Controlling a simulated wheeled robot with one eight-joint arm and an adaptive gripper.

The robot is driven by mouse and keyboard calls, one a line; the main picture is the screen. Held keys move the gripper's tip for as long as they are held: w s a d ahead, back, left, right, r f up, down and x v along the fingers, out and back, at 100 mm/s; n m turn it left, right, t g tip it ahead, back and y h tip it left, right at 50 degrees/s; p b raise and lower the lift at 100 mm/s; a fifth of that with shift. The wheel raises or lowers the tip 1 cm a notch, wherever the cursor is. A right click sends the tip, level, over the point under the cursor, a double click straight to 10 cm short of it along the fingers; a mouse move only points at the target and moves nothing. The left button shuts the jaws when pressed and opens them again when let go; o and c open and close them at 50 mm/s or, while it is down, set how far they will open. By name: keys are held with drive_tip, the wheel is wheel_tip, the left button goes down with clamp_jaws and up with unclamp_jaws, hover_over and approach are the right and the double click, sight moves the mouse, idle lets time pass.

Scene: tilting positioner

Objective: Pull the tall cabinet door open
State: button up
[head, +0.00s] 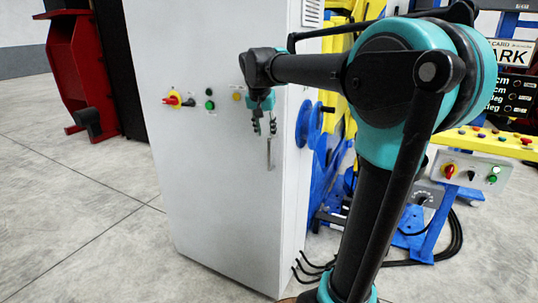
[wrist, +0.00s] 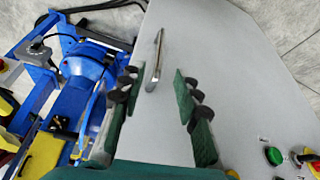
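The tall cabinet (head: 215,175) is light grey and stands upright in the middle of the head view. Its door (wrist: 205,50) looks shut, and it fills much of the wrist view. A thin metal bar handle (head: 269,153) runs upright near the door's right edge. In the wrist view the handle (wrist: 155,62) lies between the two finger lines, just beyond the fingertips. My gripper (head: 265,127) is open at the handle's upper end in the head view. Its green-padded fingers (wrist: 155,90) are spread wide, and nothing is between the pads. I cannot tell whether any finger touches the door.
A red-yellow switch (head: 172,98) and coloured buttons sit on the door, left of my gripper. A blue and yellow machine (head: 330,165) stands close on the cabinet's right. Black cables (head: 315,264) lie at the cabinet's foot. The floor (head: 80,215) in front and left is clear.

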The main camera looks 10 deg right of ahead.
sight(269, 151)
drive_tip(key=x, duration=1.2)
drive_tip(key=shift+f, duration=0.2)
drive_tip(key=shift+c, duration=0.2)
clamp_jaws()
drive_tip(key=shift+s, duration=0.1)
